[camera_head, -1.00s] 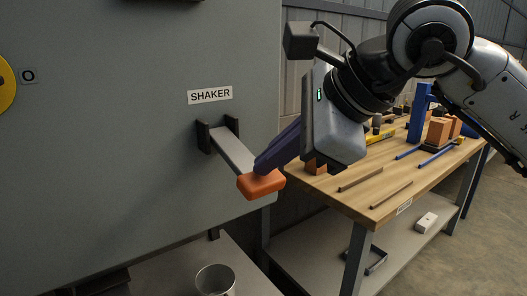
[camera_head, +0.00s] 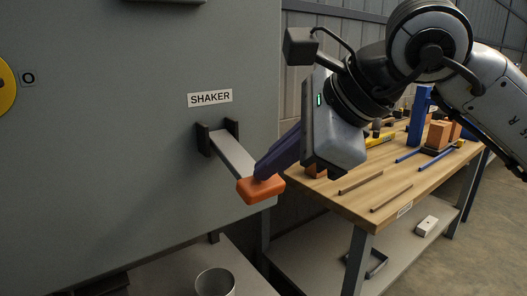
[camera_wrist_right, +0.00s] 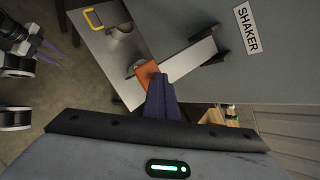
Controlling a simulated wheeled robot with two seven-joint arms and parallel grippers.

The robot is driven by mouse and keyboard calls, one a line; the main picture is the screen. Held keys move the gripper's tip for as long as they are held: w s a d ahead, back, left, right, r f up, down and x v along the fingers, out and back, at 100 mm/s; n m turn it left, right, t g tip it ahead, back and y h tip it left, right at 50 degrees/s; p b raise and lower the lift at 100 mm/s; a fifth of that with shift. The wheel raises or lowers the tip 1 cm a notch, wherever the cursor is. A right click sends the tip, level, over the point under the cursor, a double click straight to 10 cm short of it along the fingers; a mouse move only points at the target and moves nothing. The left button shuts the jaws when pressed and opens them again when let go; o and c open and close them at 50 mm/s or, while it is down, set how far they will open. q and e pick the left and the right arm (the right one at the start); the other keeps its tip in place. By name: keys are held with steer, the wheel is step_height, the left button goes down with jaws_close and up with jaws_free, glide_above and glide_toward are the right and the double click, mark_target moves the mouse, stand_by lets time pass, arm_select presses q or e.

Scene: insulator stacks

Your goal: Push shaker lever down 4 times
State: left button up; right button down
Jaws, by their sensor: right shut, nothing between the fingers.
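The shaker lever is a grey flat bar (camera_head: 232,155) with an orange end grip (camera_head: 258,190), sticking out from dark brackets on the grey cabinet. It slopes down toward its grip. My right gripper (camera_head: 262,174) is shut and empty, its purple fingertips at the top of the orange grip and seemingly touching it. The right wrist view also shows the orange grip (camera_wrist_right: 146,72) by the fingertips (camera_wrist_right: 156,78). My left gripper (camera_wrist_right: 62,60) shows small at the left of the right wrist view, away from the lever; its finger gap is unclear.
A SHAKER label (camera_head: 210,97) is on the cabinet panel (camera_head: 110,150) above the lever. A metal cup (camera_head: 215,284) stands on a grey shelf below. A wooden workbench (camera_head: 350,200) with blocks and rods stands to the right, behind my right gripper.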

steer(key=shift+r+p, duration=1.85)
steer(key=shift+r, duration=1.1)
step_height(320, 180, up, 5)
steer(key=p, duration=0.3)
steer(key=shift+p, duration=0.35)
